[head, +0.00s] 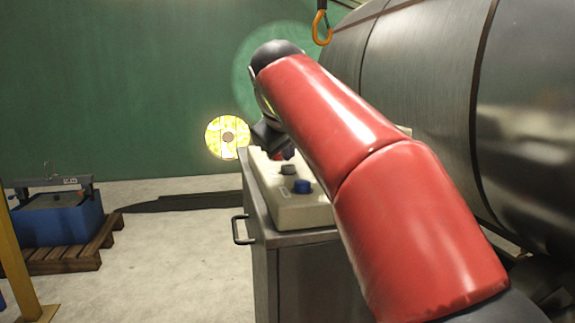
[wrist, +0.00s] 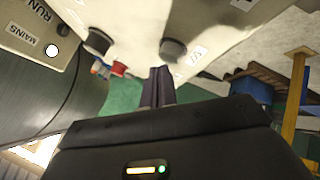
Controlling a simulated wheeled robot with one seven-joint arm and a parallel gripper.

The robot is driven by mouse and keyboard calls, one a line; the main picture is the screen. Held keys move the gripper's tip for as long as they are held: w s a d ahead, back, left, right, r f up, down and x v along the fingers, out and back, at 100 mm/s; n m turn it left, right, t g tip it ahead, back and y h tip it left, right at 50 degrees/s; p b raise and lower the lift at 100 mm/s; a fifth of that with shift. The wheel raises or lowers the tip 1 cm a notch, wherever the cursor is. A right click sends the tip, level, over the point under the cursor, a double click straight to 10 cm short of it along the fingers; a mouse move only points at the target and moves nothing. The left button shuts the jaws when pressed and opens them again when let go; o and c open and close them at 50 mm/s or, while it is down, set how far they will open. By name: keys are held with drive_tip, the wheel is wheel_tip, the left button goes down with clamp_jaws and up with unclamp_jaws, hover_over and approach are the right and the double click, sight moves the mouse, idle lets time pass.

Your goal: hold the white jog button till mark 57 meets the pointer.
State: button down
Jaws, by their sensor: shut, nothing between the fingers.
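A cream control box (head: 292,208) stands on a grey metal cabinet, with a blue button (head: 302,187) and a dark button (head: 288,169) on top. My gripper (wrist: 158,85) is shut and empty, its fingertips close to the panel near a dark round button (wrist: 174,50); I cannot tell whether they touch. Another dark button (wrist: 97,42) and a red button (wrist: 119,67) show to their left in the wrist view. In the head view my arm hides most of the gripper and part of the box. I cannot make out a white jog button, mark 57 or the pointer.
A large steel cylinder (head: 415,85) fills the right side. An orange hook (head: 322,28) hangs above. A yellow-and-white disc (head: 226,137) shows by the green wall. A blue crate (head: 58,218) sits on a pallet at left, beside a yellow post (head: 15,260).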

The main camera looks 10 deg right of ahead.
drive_tip(key=shift+f+b, duration=0.35)
drive_tip(key=shift+f, duration=0.2)
idle(1.6)
drive_tip(key=shift+r, duration=0.15)
idle(4.9)
drive_tip(key=shift+r+p, duration=0.85)
drive_tip(key=shift+p, duration=0.15)
drive_tip(key=shift+r, duration=0.1)
